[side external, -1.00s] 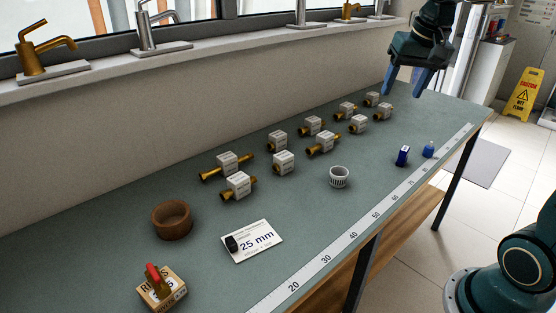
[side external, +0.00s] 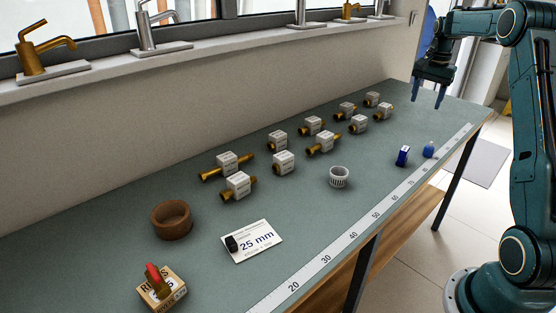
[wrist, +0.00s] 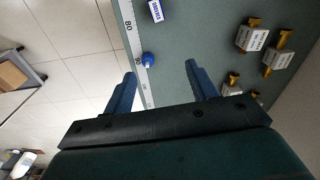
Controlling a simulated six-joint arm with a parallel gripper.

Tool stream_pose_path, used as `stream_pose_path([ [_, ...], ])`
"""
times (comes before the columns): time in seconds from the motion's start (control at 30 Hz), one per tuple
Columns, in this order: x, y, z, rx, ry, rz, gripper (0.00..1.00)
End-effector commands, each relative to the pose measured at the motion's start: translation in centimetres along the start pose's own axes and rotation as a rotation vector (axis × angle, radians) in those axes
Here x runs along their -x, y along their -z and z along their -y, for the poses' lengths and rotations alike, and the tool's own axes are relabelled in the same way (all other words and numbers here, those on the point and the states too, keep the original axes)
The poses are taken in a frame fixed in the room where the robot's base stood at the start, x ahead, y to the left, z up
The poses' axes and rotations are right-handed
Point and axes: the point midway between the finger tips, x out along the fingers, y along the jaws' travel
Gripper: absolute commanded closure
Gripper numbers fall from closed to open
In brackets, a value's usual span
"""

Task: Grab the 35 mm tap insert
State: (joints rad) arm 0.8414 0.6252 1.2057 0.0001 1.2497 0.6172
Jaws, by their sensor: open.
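Several brass tap inserts, each with a white printed block, lie in pairs along the bench, from the near pair (side external: 228,165) to the far pair (side external: 372,99). The size print is too small to read, so I cannot tell which insert is 35 mm. My gripper (side external: 427,100) is open and empty above the far right end of the bench, to the right of the far pair. In the wrist view, my gripper (wrist: 161,72) points over the bench, with inserts (wrist: 252,34) to its right.
A card reading 25 mm (side external: 262,245) carries a black piece. A ruler strip (side external: 325,258) lines the front edge. Wall and windowsill bound the back.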

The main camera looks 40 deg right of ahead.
Motion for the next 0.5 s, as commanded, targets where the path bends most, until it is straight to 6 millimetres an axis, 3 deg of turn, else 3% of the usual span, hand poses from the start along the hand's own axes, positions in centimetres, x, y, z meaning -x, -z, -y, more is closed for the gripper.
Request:
stream_pose_path([
  [0.03, -1.2, 1.5, -0.8, -0.042, -0.009, 0.011, 0.43],
  [0.2, -4.1, 4.7, -2.8, -0.145, -0.029, 0.033, 0.43],
  [0.5, -5.8, 6.5, -4.1, -0.208, -0.041, 0.047, 0.43],
])
